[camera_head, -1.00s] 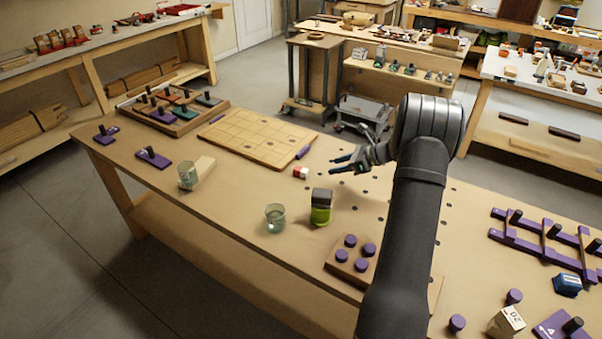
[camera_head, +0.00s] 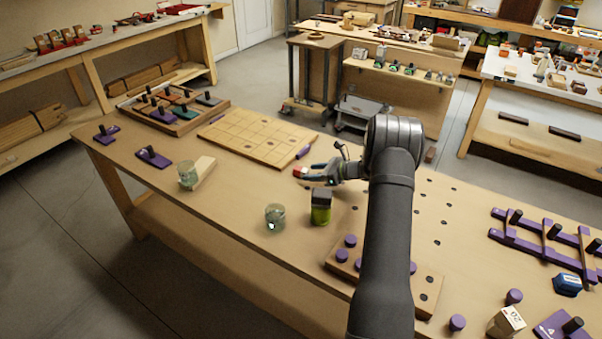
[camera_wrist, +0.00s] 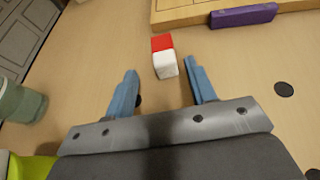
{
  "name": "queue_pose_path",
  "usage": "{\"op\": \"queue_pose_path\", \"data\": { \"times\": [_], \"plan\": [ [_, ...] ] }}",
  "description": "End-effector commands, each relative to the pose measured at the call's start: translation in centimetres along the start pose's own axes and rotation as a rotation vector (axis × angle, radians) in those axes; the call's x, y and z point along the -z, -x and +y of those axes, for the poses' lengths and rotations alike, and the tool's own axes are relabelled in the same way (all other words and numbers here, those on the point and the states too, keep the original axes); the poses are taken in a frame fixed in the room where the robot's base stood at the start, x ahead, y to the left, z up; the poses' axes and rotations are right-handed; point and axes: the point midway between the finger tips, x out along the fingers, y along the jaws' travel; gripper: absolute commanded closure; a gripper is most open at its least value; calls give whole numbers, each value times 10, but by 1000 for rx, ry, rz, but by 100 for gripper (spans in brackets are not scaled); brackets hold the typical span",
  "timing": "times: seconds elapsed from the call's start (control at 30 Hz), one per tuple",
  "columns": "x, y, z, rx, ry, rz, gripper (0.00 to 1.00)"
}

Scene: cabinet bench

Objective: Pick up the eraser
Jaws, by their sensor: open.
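The eraser (camera_wrist: 164,57) is a small block, red at one end and white at the other. It lies on the bench between the grid board and my gripper. In the head view the eraser (camera_head: 299,172) shows just at the tips of my gripper (camera_head: 316,175). In the wrist view my gripper (camera_wrist: 163,85) is open, with blue fingers spread and nothing held. The eraser is ahead of the gap between the fingers, nearer the right finger. I cannot tell whether that finger touches it.
A grid board (camera_head: 258,138) lies beyond the eraser, with a purple bar (camera_wrist: 243,15) at its edge. A green jar (camera_head: 321,206) and a glass (camera_head: 275,217) stand on the near side. A block with purple knobs (camera_head: 425,294) lies beside my arm. Bench around the eraser is clear.

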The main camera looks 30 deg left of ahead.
Motion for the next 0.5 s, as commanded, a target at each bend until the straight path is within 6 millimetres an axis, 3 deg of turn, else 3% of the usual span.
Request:
{"op": "queue_pose_path", "data": {
  "times": [0.17,0.5],
  "plan": [
    [-1,-11,-2,-1,-1,0,49],
    [-4,-53,-6,0,-1,1,49]
  ]
}}
